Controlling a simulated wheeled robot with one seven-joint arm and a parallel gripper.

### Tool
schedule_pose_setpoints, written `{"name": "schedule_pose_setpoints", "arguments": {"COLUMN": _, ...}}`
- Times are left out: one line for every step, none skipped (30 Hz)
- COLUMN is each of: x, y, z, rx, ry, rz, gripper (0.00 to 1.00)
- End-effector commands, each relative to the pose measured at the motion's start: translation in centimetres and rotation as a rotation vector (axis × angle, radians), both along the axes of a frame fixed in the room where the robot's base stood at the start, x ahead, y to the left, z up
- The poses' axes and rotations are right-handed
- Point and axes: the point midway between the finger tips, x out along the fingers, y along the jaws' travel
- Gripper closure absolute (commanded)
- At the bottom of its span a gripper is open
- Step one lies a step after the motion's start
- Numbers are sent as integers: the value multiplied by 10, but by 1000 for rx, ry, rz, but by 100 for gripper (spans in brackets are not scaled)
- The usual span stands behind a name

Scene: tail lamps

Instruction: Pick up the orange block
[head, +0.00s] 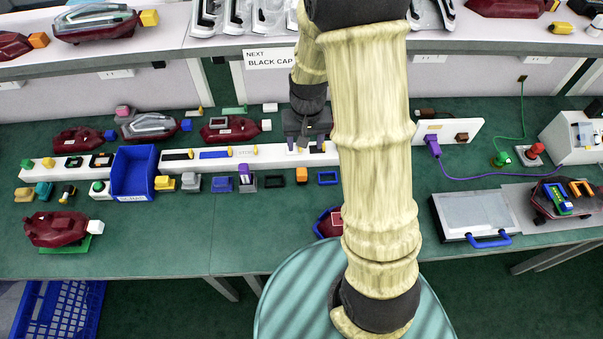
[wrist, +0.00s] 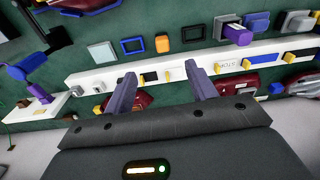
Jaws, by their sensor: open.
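A small orange block (head: 301,175) lies on the green bench in front of the long white rail, in a row of small parts. It also shows in the wrist view (wrist: 163,43), beyond the fingertips and roughly between their lines. My gripper (head: 305,146) is over the white rail, a little behind the block in the head view. In the wrist view my gripper (wrist: 162,82) has its two purple-grey fingers spread, with nothing held between them. The block is apart from the fingers.
A blue-framed part (head: 327,178) and a dark-framed part (head: 272,182) flank the block. The white rail (head: 130,204) carries yellow pegs and dark strips. A blue bin (head: 134,172) stands left. A dark red housing (head: 329,222) sits nearer, partly behind my arm.

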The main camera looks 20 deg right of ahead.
Motion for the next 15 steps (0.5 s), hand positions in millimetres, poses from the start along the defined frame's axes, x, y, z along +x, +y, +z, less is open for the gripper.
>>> {"name": "schedule_pose_setpoints", "arguments": {"x": 10, "y": 0, "z": -10, "rx": -2, "ry": 22, "rz": -13, "gripper": 44}}
{"name": "schedule_pose_setpoints", "arguments": {"x": 15, "y": 0, "z": -15, "rx": -2, "ry": 31, "rz": -20, "gripper": 44}}
{"name": "schedule_pose_setpoints", "arguments": {"x": 21, "y": 1, "z": -22, "rx": -3, "ry": 40, "rz": -28, "gripper": 44}}
{"name": "schedule_pose_setpoints", "arguments": {"x": 24, "y": 1, "z": -26, "rx": -4, "ry": 46, "rz": -33, "gripper": 44}}
{"name": "schedule_pose_setpoints", "arguments": {"x": 27, "y": 1, "z": -30, "rx": -5, "ry": 51, "rz": -38, "gripper": 44}}
{"name": "schedule_pose_setpoints", "arguments": {"x": 30, "y": 0, "z": -34, "rx": -5, "ry": 56, "rz": -43, "gripper": 44}}
{"name": "schedule_pose_setpoints", "arguments": {"x": 31, "y": 0, "z": -36, "rx": -6, "ry": 59, "rz": -45, "gripper": 44}}
{"name": "schedule_pose_setpoints", "arguments": {"x": 32, "y": 0, "z": -37, "rx": -6, "ry": 61, "rz": -47, "gripper": 44}}
{"name": "schedule_pose_setpoints", "arguments": {"x": 33, "y": 0, "z": -38, "rx": -6, "ry": 62, "rz": -49, "gripper": 44}}
{"name": "schedule_pose_setpoints", "arguments": {"x": 33, "y": 0, "z": -39, "rx": -6, "ry": 62, "rz": -49, "gripper": 44}}
{"name": "schedule_pose_setpoints", "arguments": {"x": 33, "y": 0, "z": -39, "rx": -6, "ry": 62, "rz": -50, "gripper": 44}}
{"name": "schedule_pose_setpoints", "arguments": {"x": 33, "y": 0, "z": -39, "rx": -6, "ry": 62, "rz": -49, "gripper": 44}}
{"name": "schedule_pose_setpoints", "arguments": {"x": 33, "y": 0, "z": -38, "rx": -6, "ry": 62, "rz": -50, "gripper": 44}}
{"name": "schedule_pose_setpoints", "arguments": {"x": 33, "y": -1, "z": -38, "rx": -6, "ry": 61, "rz": -50, "gripper": 44}}
{"name": "schedule_pose_setpoints", "arguments": {"x": 33, "y": -1, "z": -38, "rx": -6, "ry": 61, "rz": -51, "gripper": 44}}
